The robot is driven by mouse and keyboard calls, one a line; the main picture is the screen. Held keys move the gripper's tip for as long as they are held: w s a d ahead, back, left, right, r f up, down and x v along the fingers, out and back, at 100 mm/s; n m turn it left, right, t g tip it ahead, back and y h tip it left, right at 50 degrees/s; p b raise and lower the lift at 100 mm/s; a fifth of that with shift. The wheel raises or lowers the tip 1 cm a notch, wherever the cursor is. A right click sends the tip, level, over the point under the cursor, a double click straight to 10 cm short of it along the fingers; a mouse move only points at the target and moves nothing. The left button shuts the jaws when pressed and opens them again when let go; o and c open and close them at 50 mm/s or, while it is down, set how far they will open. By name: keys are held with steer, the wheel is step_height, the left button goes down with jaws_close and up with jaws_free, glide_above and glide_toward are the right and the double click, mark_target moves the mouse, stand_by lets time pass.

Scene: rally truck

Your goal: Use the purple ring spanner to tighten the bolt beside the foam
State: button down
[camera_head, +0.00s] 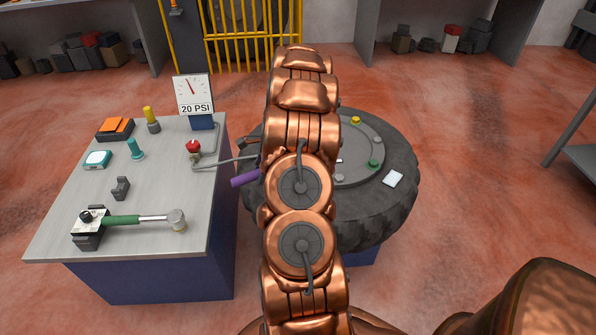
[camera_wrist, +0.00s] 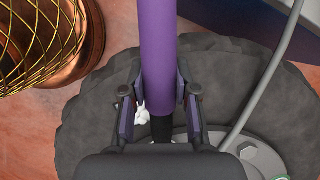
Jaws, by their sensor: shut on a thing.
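My gripper (camera_wrist: 159,95) is shut on the purple ring spanner (camera_wrist: 157,45), whose purple shaft runs between the two fingers in the wrist view. In the head view my arm hides the gripper, and only a purple end of the spanner (camera_head: 245,179) shows left of it. The spanner's ring is not visible. A big tyre (camera_head: 400,205) lies flat with a grey wheel in it. A yellow bolt (camera_head: 356,120) and a green bolt (camera_head: 374,164) show on the wheel. A white lump (camera_wrist: 141,108), perhaps the foam, shows beside the left finger, partly hidden.
A workbench (camera_head: 150,255) stands left of the tyre, holding a green-handled hammer (camera_head: 125,220), a 20 PSI gauge (camera_head: 194,95) and a red valve knob (camera_head: 193,146). A grey hose (camera_wrist: 265,85) runs toward the wheel. A white flat piece (camera_head: 393,179) lies on the tyre.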

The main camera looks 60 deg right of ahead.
steer(key=shift+w+d+m, duration=0.45)
steer(key=shift+w+m, duration=0.3)
steer(key=shift+m, duration=0.05)
stand_by(0.4)
steer(key=shift+w+d+m+t+h, duration=0.4)
steer(key=shift+w+d+m+t, duration=0.2)
steer(key=shift+w+d+m, duration=0.35)
stand_by(1.0)
steer(key=shift+w+d+m+h, duration=0.5)
steer(key=shift+w+d+m, duration=0.45)
steer(key=shift+d+m, duration=0.3)
stand_by(1.5)
steer(key=shift+s+a+n, duration=0.4)
steer(key=shift+s+a, duration=0.1)
steer(key=shift+a, duration=0.15)
stand_by(0.6)
steer(key=c, duration=1.5)
jaws_free()
steer(key=shift+y, duration=0.3)
jaws_close()
steer(key=shift+w, duration=0.1)
